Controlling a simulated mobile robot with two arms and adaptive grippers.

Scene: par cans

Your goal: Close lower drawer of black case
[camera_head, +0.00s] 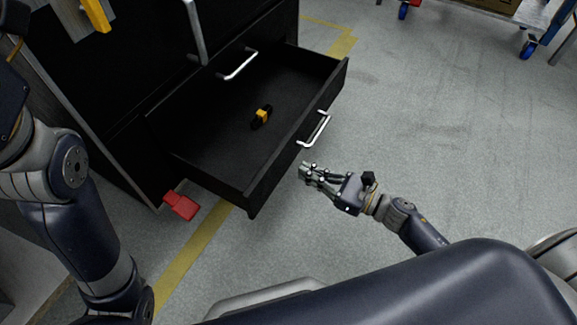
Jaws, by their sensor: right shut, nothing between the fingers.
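The black case (140,60) stands at the upper left. Its lower drawer (260,185) is pulled well out, with a silver handle (315,130) on its front. A small yellow and black object (261,116) lies on the drawer floor. My right gripper (307,171) is shut and empty, in front of the drawer front and just below the handle in the picture. I cannot tell whether it touches the drawer. My left arm comes in at the left edge, but its gripper is not clearly visible.
Another silver handle (239,64) sits on the case above the open drawer. A red piece (181,205) is by the case's base on the floor. Yellow lines (195,250) mark the grey floor. Blue-wheeled carts (529,48) stand at the upper right. The floor right of the drawer is clear.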

